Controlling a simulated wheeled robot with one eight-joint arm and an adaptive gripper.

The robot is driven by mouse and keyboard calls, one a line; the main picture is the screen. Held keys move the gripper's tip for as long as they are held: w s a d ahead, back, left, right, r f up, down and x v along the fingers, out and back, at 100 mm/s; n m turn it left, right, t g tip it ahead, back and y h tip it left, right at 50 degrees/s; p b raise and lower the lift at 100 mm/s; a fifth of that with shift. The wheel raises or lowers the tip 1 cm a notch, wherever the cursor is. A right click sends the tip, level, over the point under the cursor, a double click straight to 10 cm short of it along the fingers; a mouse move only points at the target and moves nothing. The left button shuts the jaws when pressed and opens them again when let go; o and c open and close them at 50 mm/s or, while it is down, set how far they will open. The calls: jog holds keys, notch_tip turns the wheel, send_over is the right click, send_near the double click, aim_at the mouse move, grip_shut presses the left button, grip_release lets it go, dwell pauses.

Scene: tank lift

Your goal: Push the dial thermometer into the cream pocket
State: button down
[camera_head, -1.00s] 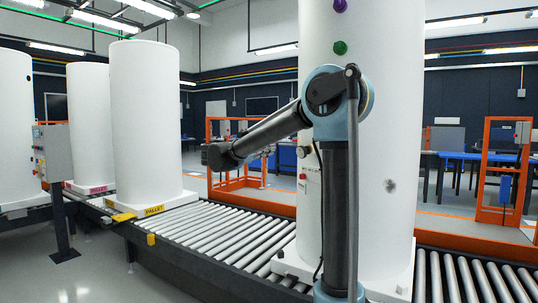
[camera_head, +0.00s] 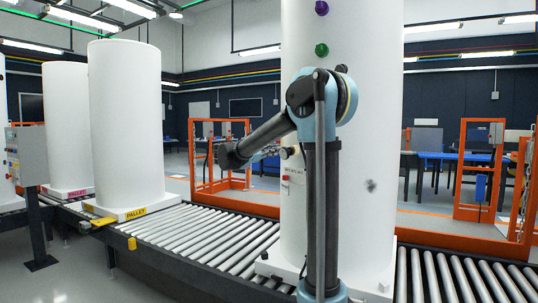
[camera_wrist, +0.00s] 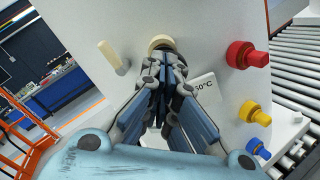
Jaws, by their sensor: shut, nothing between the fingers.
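My gripper (camera_wrist: 165,72) is shut and empty in the wrist view, its fingers pointing at the white tank wall. A round cream fitting (camera_wrist: 160,42), which looks like the cream pocket, sits on the wall just beyond the fingertips. They overlap its lower edge in the picture; I cannot tell whether they touch it. I cannot make out a dial thermometer; one could be hidden behind the fingers.
In the wrist view a cream peg (camera_wrist: 114,57) stands out left of the fingers. Red (camera_wrist: 246,55), yellow (camera_wrist: 254,113) and blue (camera_wrist: 258,148) fittings stick out at the right. A roller conveyor (camera_head: 200,232) runs below the tank.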

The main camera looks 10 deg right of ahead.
jog(key=shift+x, duration=0.85)
jog(key=shift+w+d, duration=0.25)
jog(key=shift+d, duration=0.2)
jog(key=shift+s+a, duration=0.1)
jog(key=shift+a, duration=0.05)
jog(key=v, duration=1.4)
jog(key=s+d+f+m+g+y, duration=0.5)
jog(key=s+d+f+m+y, duration=0.1)
jog(key=s+d+f, duration=1.1)
jog(key=s+a+f+m+g+y, duration=0.1)
jog(key=s+f+m+y, duration=0.3)
jog(key=s+f, duration=0.6)
jog(key=s+a+f+m+y, duration=0.4)
jog(key=s+f+m+y, duration=0.1)
jog(key=s+f, duration=0.5)
notch_tip(320, 180, down, 2)
jog(key=shift+s+f+m+g+y, duration=0.1)
jog(key=shift+s+m+g+y, duration=0.2)
jog(key=shift+m+g, duration=0.15)
